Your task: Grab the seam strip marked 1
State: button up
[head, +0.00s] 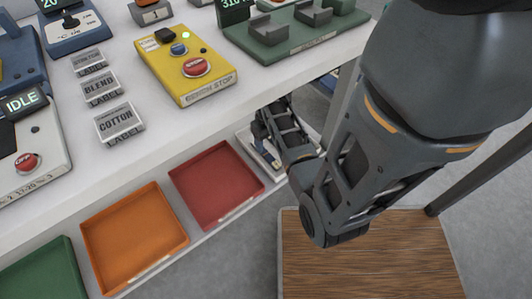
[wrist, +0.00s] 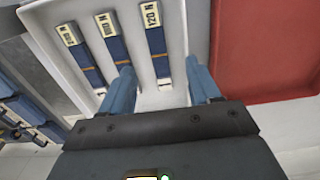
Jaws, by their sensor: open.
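In the wrist view, three blue seam strips with cream end labels lie side by side in a white tray (wrist: 205,30). The right strip (wrist: 157,45) has a label that looks like "120 N". The middle strip (wrist: 117,47) and left strip (wrist: 85,55) have labels too small to read surely. No plain "1" is legible. My gripper (wrist: 159,66) is open, with its blue fingers on either side of the right strip's near end. Contact cannot be judged. In the head view my arm partly hides the white tray (head: 247,137).
A red bin (head: 218,184) adjoins the tray's area, with an orange bin (head: 133,238) and a green bin (head: 45,272) further left. The white worktop (head: 185,122) overhangs the bins' back. More blue pieces (wrist: 20,115) lie left of the tray in the wrist view.

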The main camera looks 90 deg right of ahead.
aim_at(267, 154)
jog(key=f, duration=0.2)
jog(key=f+b, duration=0.1)
jog(key=f, duration=0.2)
jog(key=f+b, duration=0.1)
jog(key=f, duration=0.1)
jog(key=shift+w+d+f, duration=0.1)
jog(key=shift+d+f, duration=0.2)
jog(key=shift+d, duration=0.1)
grip_shut()
jog(key=shift+r, duration=0.1)
